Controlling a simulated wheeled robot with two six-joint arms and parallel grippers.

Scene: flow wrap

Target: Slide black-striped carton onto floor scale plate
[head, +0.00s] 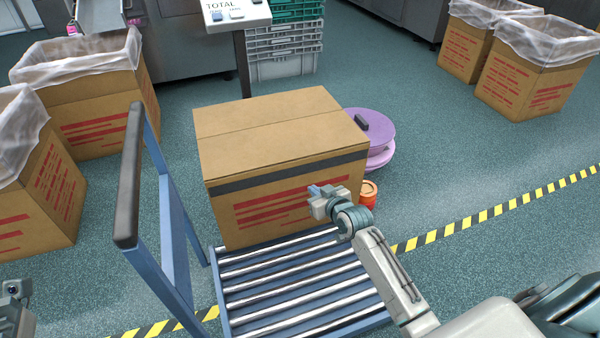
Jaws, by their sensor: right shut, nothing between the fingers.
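The black-striped carton (275,150) is a large closed brown box with a black band below its top edge and red print on its front. It stands upright at the far end of the roller cart (300,290), whose near rollers are bare. My right gripper (316,193) is shut and empty at the right part of the carton's front face; I cannot tell if it touches. The scale's display (236,14) stands on a post behind the carton. The scale plate is hidden behind the carton. My left gripper is out of view; only part of my left arm shows at the lower left edge.
The cart's blue frame with a black handle (128,180) rises on the left. Lined cartons (95,100) stand at left and others (530,85) at upper right. A purple stack (375,135) and an orange roll (368,192) sit right of the carton.

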